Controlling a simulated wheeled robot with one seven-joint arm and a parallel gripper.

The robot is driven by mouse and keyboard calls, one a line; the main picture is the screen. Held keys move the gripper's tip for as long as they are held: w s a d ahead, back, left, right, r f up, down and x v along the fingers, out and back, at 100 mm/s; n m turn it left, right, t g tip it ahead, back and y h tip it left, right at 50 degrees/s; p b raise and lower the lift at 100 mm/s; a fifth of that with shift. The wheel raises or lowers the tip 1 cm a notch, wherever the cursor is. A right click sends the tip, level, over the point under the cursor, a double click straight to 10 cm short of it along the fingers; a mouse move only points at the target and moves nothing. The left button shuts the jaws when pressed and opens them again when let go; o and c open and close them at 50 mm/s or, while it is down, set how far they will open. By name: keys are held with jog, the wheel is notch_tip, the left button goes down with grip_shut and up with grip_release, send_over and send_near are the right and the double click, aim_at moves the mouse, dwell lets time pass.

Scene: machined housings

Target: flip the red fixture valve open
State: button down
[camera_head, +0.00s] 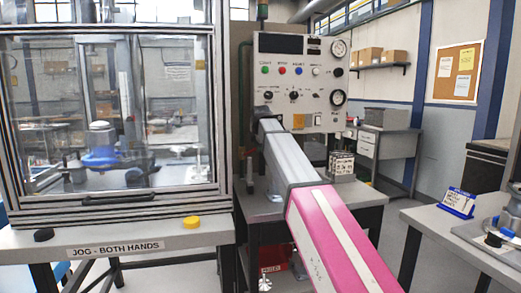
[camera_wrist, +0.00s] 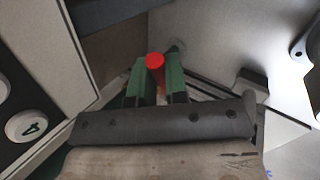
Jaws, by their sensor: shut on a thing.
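The red valve handle (camera_wrist: 155,62) shows in the wrist view as a short, round-ended red piece, upright between the green fingers of my gripper (camera_wrist: 155,80). The fingers are shut on it, one on each side. Its lower part is hidden by the fingers and the dark gripper body. I cannot tell how far the valve is turned. In the head view my arm reaches to the lower left of the control panel (camera_head: 299,48), and its far end hides the valve.
The panel carries several buttons, knobs and gauges. A glazed enclosure (camera_head: 210,110) stands close on the left, above a bench with a yellow button (camera_head: 192,222). A pale wall (camera_wrist: 225,40) lies close behind the handle. A table (camera_head: 440,222) stands at the right.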

aim_at(254, 149)
jog(key=shift+s+a+r+n+t+h, duration=0.2)
jog(key=shift+a+r+n+t+h, duration=0.15)
jog(key=shift+a+r+h, duration=0.5)
jog(key=shift+s+a+r+n+t+h, duration=0.2)
jog(key=shift+a+r+n+t+h, duration=0.2)
jog(key=shift+h, duration=0.75)
jog(key=c, duration=1.1)
grip_release()
jog(key=shift+c, duration=0.2)
